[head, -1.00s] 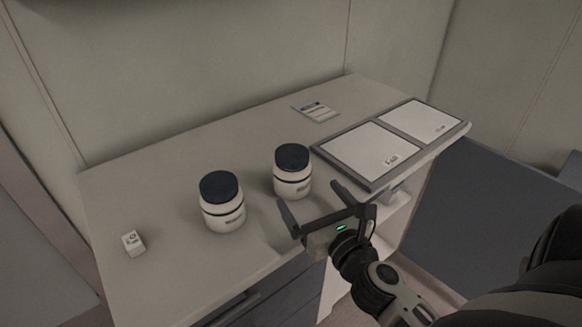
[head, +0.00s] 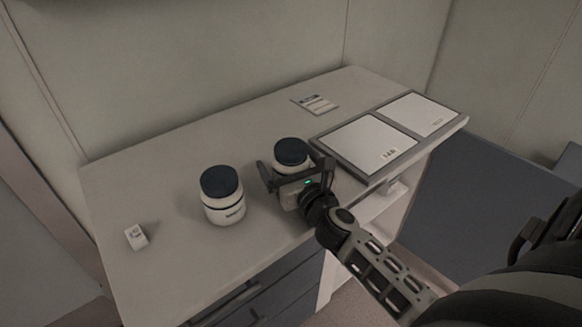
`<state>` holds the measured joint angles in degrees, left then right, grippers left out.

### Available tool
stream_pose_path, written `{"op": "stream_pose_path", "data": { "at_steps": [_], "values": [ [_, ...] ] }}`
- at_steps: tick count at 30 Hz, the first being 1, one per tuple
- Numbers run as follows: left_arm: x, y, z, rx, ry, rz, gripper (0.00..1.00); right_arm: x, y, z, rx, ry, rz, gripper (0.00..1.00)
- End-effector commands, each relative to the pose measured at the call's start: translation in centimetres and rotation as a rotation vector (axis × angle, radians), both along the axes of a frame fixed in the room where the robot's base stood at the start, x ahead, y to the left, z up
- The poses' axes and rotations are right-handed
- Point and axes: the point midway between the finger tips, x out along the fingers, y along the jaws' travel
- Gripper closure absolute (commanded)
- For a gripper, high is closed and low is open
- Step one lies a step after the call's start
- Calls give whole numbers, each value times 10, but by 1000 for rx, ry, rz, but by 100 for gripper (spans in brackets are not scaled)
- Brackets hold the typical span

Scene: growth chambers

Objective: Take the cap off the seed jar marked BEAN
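Two white jars with dark caps stand upright on the counter. The left jar's cap (head: 219,182) is also on. My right gripper (head: 294,170) is at the right jar, its fingers spread on either side of the jar below the cap. It looks open; contact with the jar is not clear. My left gripper is not in view.
A small white box (head: 136,237) sits at the counter's left. A card (head: 315,104) lies at the back. A grey-framed tray with two pale panels (head: 364,146) fills the right end, close to my gripper. The counter (head: 180,275) is clear at front left.

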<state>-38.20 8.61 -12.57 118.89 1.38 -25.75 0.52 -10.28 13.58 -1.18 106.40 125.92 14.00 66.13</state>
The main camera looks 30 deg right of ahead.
Motion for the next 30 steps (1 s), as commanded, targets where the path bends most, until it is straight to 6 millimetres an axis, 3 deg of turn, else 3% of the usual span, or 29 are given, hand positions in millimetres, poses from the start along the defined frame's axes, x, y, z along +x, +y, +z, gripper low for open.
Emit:
{"op": "stream_pose_path", "data": {
  "at_steps": [2, 7, 20, 25, 30],
  "values": [
    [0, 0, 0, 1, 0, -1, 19, 0, 0, 0, 0, 0, 0, 10],
    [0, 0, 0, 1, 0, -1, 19, 0, 0, 0, 0, 0, 0, 57],
    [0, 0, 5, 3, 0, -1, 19, 0, 0, 10, -2, -4, 0, 57],
    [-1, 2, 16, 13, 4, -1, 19, 0, 0, 39, -4, -6, 2, 57],
    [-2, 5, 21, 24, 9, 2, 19, -34, -2, 76, -4, -2, 3, 57]
  ]
}}
